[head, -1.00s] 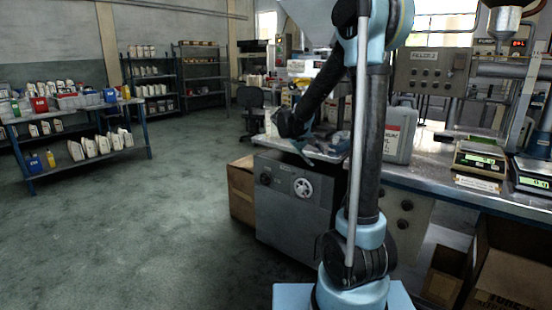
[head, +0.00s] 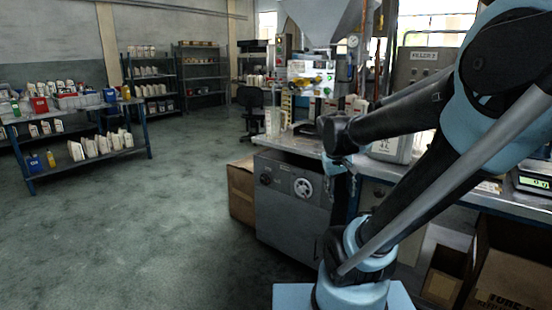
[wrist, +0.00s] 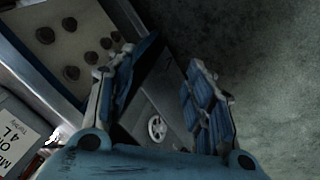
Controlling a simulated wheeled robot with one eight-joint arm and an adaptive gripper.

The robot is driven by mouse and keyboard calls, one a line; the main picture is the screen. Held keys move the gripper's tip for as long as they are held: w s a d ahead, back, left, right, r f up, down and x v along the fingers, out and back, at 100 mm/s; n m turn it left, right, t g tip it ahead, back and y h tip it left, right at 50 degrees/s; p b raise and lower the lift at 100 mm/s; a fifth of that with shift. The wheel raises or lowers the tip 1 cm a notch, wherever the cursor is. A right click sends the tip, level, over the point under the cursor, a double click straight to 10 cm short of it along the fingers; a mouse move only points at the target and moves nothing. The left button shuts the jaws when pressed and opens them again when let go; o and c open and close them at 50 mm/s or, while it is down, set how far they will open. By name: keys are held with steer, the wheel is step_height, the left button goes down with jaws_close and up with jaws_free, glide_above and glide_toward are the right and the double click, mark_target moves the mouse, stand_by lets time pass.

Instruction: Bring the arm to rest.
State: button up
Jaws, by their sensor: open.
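My gripper (wrist: 160,95) is open in the wrist view, its two blue-padded fingers apart with nothing between them. Beyond the fingers, the wrist view shows the grey machine cabinet with a white handwheel (wrist: 157,128) and the floor. In the head view my arm leans to the right from its base, with its forearm reaching back left over the bench. The gripper (head: 338,172) hangs near the bench's front edge, small and partly dark there, so its fingers are hard to make out.
A grey jug (head: 392,150) stands on the bench behind my arm. The grey cabinet (head: 290,205) stands below the bench's left end. A cardboard box (head: 241,190) is beside it. Open boxes lie under the bench at right. The floor (head: 140,220) at left is clear.

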steer(key=s+a+f+y, duration=0.1)
steer(key=s+f, duration=0.2)
steer(key=s, duration=0.2)
steer(key=s+a+f+m+y, duration=0.1)
steer(key=s+f, duration=0.2)
steer(key=s, duration=0.3)
steer(key=shift+s+a+f+y, duration=0.2)
steer(key=shift+a+f+y, duration=0.05)
steer(key=shift+y, duration=0.05)
steer(key=shift+w+f, duration=0.2)
steer(key=shift+w, duration=0.25)
steer(key=shift+c, duration=0.6)
